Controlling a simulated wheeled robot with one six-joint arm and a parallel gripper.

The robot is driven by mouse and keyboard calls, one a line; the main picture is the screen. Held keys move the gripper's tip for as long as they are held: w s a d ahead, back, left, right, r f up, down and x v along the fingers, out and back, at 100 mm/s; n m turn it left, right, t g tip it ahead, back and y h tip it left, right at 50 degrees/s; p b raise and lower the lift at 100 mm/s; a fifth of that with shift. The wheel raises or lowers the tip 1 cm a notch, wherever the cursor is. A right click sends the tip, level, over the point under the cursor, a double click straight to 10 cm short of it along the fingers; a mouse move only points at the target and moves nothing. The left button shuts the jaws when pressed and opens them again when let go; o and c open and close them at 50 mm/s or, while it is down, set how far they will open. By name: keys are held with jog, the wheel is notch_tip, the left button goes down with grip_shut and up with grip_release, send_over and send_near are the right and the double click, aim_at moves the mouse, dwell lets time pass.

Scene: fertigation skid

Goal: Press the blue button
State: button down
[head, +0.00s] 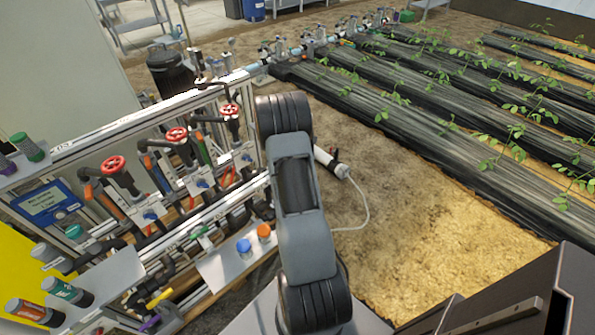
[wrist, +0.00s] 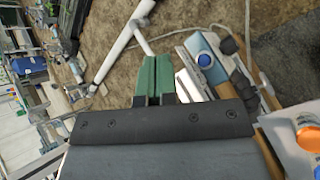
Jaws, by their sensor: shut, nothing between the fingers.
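In the head view a blue round button or cap (head: 243,246) sits on a light grey plate (head: 222,262) at the skid's front, beside an orange one (head: 264,231). In the wrist view a blue disc in a pale ring (wrist: 205,60) sits on a light blue-grey box, right of my gripper (wrist: 155,62). I cannot tell for sure that it is the same blue thing. My gripper's green fingers are shut together and empty, apart from the blue disc in the picture. In the head view my arm hides the gripper.
Red valve wheels (head: 176,134) and pipes fill the skid frame at left. Bottles with coloured caps (head: 68,291) stand at lower left. A white cylinder with a hose (head: 331,162) lies right of my arm. Planted rows (head: 420,110) lie beyond. An orange cap (wrist: 309,137) is at the wrist view's right edge.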

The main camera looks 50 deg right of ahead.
jog(key=shift+f, duration=0.1)
notch_tip(320, 180, down, 7)
jog(key=b, duration=0.5)
jog(key=shift+f, duration=0.2)
jog(key=shift+f+b, duration=0.65)
jog(key=shift+f+b, duration=0.55)
jog(key=shift+b, duration=0.3)
dwell(1.8)
jog(key=shift+s+a+f+b, duration=0.15)
jog(key=shift+s+f+b, duration=0.05)
jog(key=shift+f+b, duration=0.4)
dwell(0.8)
jog(key=shift+r, duration=0.2)
jog(key=shift+w+r+p, duration=0.15)
jog(key=shift+r+p, duration=0.15)
jog(key=shift+r, duration=0.3)
jog(key=shift+r+p, duration=1.65)
jog(key=shift+r, duration=0.85)
